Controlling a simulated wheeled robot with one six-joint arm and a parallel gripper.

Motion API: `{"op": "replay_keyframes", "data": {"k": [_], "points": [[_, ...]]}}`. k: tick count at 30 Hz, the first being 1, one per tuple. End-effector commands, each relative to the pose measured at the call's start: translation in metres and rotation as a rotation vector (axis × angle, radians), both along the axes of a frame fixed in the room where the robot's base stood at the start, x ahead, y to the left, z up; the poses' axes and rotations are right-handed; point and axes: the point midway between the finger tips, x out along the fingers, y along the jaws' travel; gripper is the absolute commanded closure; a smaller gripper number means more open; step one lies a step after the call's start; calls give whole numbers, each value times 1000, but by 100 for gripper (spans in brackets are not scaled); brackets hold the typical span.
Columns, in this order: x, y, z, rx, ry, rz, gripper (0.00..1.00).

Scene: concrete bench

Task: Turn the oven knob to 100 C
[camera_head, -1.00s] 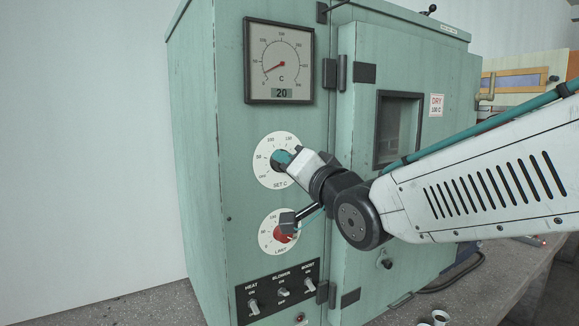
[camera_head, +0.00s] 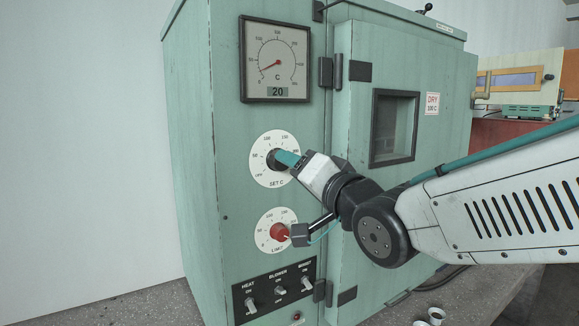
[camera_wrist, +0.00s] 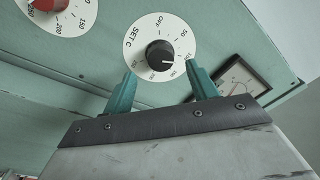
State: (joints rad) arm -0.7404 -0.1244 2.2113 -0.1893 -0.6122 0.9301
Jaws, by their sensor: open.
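The SET C knob (camera_wrist: 160,55) is black and round, on a white dial (camera_wrist: 140,32) marked OFF and 50 upward. In the wrist view its pale mark points to the lower right; I cannot read surely which number it meets. My gripper (camera_wrist: 162,70) is open, with one teal finger on each side below the knob and apart from it. In the head view the teal fingers (camera_head: 288,158) cover part of the dial (camera_head: 259,157) and knob. The oven (camera_head: 230,190) is pale green. Its gauge (camera_head: 275,58) shows 20 on the small display.
A red LIMIT knob (camera_head: 279,232) sits on a dial below, close to my wrist. HEAT, BLOWER and BOOST switches (camera_head: 278,290) are on a black panel lower down. A DRY 100 C sign (camera_head: 433,104) is on the oven door. Cups (camera_head: 436,315) stand on the bench.

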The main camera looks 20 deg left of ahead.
Motion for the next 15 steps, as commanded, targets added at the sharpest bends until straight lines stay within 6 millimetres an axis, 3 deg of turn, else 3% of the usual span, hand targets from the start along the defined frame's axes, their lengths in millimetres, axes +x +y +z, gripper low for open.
{"op": "replay_keyframes", "data": {"k": [6, 15], "points": [[-20, -23, -3, 1, 2, -1, 42], [-24, -28, -4, 1, 2, -1, 42]]}}
